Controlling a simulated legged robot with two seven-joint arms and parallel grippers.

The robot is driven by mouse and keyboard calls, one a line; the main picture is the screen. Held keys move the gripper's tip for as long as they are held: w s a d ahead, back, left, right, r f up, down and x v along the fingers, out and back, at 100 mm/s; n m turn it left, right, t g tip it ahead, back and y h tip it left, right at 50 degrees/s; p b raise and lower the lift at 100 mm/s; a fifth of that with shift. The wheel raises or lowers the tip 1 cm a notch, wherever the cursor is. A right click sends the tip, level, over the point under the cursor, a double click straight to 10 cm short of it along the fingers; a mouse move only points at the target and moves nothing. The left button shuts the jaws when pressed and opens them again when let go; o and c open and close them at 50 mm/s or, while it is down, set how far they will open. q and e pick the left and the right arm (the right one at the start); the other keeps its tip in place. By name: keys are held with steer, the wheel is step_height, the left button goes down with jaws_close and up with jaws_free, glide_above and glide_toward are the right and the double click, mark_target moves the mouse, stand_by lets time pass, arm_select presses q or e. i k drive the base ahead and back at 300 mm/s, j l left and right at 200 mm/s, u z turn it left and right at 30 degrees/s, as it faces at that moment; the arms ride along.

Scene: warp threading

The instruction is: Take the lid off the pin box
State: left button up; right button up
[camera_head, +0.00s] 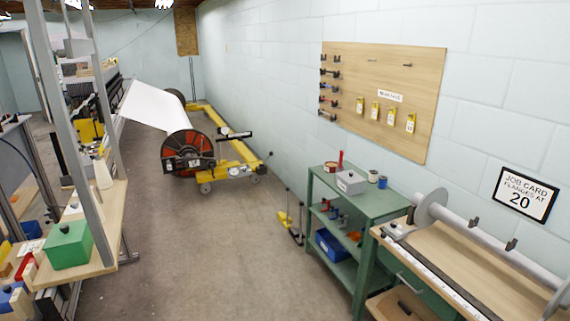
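Two closed boxes with lids show, and I cannot tell from any label which one is the pin box. A green box (68,246) sits on the wooden bench at the left, with its green lid (66,230) on and a small dark knob on top. A small grey box (350,183) stands on the green trolley at the right, its lid on with a dark knob. The inside of both boxes is hidden. Neither of my grippers is in view.
The left bench (112,215) also carries a pale cone (102,173) and coloured bins, with grey uprights before it. The green trolley (385,207) stands beside a right workbench (470,270) bearing a long roller. A yellow wheeled beam carrier (232,172) stands farther back. The middle floor (215,250) is clear.

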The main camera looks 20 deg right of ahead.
mark_target(351, 177)
steer(key=i+l+z, duration=0.25)
steer(key=i, duration=0.9)
steer(key=i+z, duration=0.3)
steer(key=i, duration=0.8)
steer(key=i+l, duration=0.05)
